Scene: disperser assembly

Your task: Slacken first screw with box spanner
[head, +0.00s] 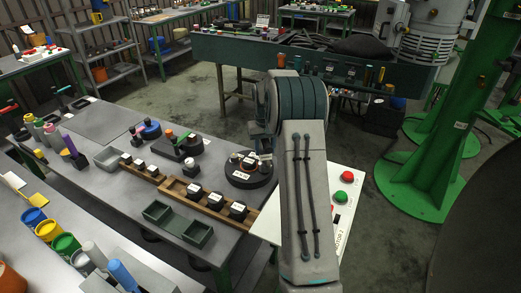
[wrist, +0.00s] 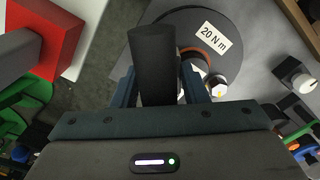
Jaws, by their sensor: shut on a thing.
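The box spanner (wrist: 153,60) is a dark, thick cylinder. My gripper (wrist: 158,85) is shut on it, with one finger on each side. The spanner stands over or in front of a round black disc (wrist: 180,20) with a white "20 N m" label (wrist: 215,37). Beside it on the disc are an orange ring (wrist: 205,52) and a pale hex-headed screw (wrist: 217,84). The spanner's far end hides what lies under it, so I cannot tell whether it sits on a screw. In the head view the disc (head: 238,181) rests on the grey bench, and my arm hides the gripper.
A wooden rack (head: 193,200) with black-and-white pieces lies left of the disc. A green tray (head: 177,224) is nearer. A white panel (head: 345,205) with red and green buttons stands right of my arm. A red block (wrist: 45,40) shows left in the wrist view.

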